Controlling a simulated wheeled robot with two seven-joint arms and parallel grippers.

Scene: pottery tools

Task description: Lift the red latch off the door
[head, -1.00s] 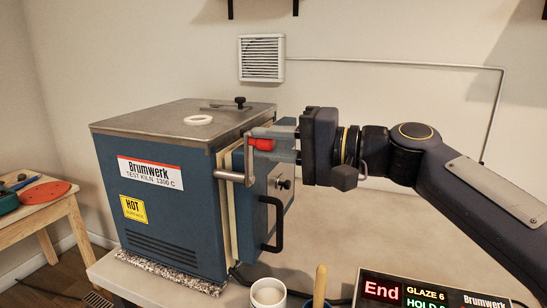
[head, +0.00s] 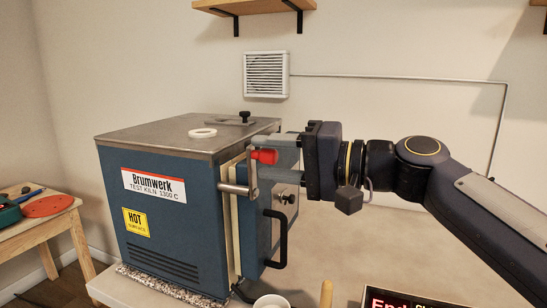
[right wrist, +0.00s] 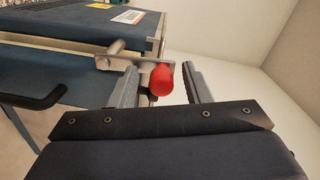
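The red latch (head: 264,156) is a red knob on a grey metal lever at the front edge of the blue kiln (head: 165,225). The kiln door (head: 258,230), with a black handle, looks closed or nearly so. My right gripper (head: 280,153) comes from the right, with its fingers reaching to the latch. In the right wrist view, the red knob (right wrist: 161,80) lies between the two spread fingers (right wrist: 160,88), with a gap visible on the right side. Contact on the left side is unclear. My left gripper is not in view.
A white ring (head: 202,133) and a black-knobbed plate (head: 243,119) lie on the kiln top. A white cup (head: 270,301) and a display (head: 400,300) stand at the front of the table. Bare table lies right of the kiln. A wooden side table (head: 45,225) is at left.

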